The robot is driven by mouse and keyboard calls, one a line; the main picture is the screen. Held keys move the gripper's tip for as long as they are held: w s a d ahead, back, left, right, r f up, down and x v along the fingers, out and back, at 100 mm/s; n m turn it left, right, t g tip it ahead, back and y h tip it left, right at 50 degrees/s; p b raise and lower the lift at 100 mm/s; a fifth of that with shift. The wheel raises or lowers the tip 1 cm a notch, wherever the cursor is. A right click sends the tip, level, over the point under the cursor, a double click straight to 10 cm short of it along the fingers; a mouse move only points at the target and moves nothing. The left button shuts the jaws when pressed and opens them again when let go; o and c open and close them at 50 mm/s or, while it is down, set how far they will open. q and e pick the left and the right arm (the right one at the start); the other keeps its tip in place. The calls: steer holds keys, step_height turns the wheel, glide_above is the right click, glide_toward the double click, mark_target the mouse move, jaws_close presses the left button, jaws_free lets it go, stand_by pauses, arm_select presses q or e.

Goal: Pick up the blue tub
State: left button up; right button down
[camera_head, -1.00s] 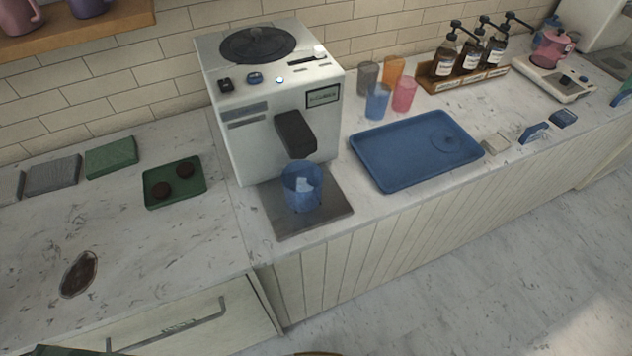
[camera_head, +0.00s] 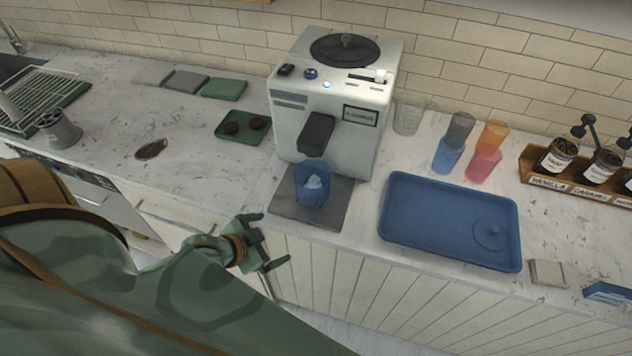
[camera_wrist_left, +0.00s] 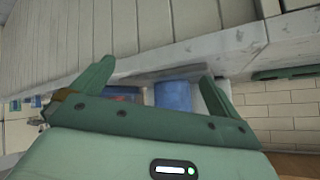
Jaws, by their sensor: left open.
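The blue tub (camera_head: 312,192) is translucent, with something pale inside. It stands on the grey drip plate (camera_head: 332,214) under the spout of the white coffee machine (camera_head: 300,117). My left gripper (camera_head: 275,238) is open and empty in front of the counter edge, lower left of the tub and apart from it. In the left wrist view the tub (camera_wrist_left: 172,97) shows between the two spread green fingers (camera_wrist_left: 160,69), partly hidden behind the gripper body. My right gripper is not in view.
A blue tray (camera_head: 420,240) lies right of the machine, with several coloured cups (camera_head: 447,155) behind it. The counter's front edge runs between my gripper and the tub.

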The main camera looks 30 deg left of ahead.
arm_select(q)
steer(key=w+a+r+n+t+h, duration=0.2)
steer(key=w+a+r+t+h, duration=0.15)
steer(key=r, duration=0.65)
steer(key=b, duration=0.2)
glide_toward(326, 171)
steer(key=shift+s+f, duration=0.1)
steer(key=shift+s, duration=0.2)
steer(key=shift+w+d+f, duration=0.1)
steer(key=shift+w+d, duration=0.15)
steer(key=shift+w, duration=0.25)
steer(key=x, duration=0.5)
steer(key=shift+a+b, duration=0.1)
steer(key=shift+b, duration=0.3)
steer(key=c, duration=1)
steer(key=shift+c, duration=0.6)
steer(key=shift+r, duration=0.2)
